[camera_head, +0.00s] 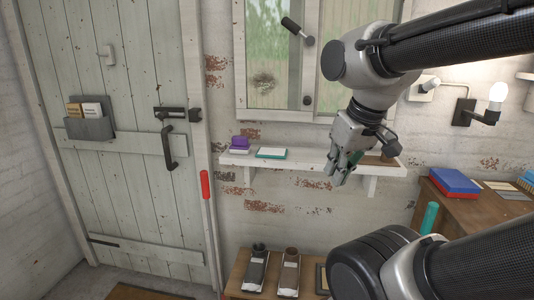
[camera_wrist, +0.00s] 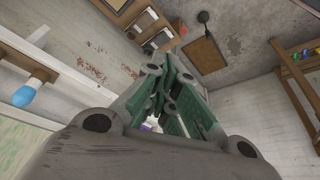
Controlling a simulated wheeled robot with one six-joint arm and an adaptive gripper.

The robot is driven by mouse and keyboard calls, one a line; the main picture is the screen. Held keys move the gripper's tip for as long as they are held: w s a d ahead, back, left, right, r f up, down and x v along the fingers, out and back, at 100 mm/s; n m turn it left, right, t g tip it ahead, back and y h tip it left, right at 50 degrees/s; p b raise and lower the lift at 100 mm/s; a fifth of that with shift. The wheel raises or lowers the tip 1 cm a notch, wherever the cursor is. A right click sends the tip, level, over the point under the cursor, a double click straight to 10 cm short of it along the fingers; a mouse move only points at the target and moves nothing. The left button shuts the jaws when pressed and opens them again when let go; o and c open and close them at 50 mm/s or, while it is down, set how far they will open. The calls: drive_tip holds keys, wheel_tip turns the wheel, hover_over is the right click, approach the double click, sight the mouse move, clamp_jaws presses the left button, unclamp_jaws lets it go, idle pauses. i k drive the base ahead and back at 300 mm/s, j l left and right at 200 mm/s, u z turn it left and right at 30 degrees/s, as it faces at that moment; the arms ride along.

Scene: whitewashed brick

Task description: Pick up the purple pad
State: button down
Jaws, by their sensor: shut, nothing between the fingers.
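The purple pad (camera_head: 239,142) sits at the left end of the white wall shelf (camera_head: 304,160), below the window. A white piece shows under it. My gripper (camera_head: 340,176) is in front of the right half of the shelf, well to the right of the purple pad, with its fingers pointing down. In the wrist view my gripper (camera_wrist: 165,75) is shut with nothing held. A small whitish-purple patch shows between its finger links there, too small to name.
A white and teal pad (camera_head: 271,153) lies just right of the purple pad. A brown item (camera_head: 377,160) is on the shelf behind my gripper. A wooden table (camera_head: 480,212) with blue and red books (camera_head: 455,182) stands at the right. A door with a black handle (camera_head: 170,147) is at the left.

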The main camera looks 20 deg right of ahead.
sight(239, 145)
drive_tip(key=i+j, duration=0.1)
drive_tip(key=i, duration=0.35)
drive_tip(key=i+j, duration=0.1)
drive_tip(key=i, duration=0.35)
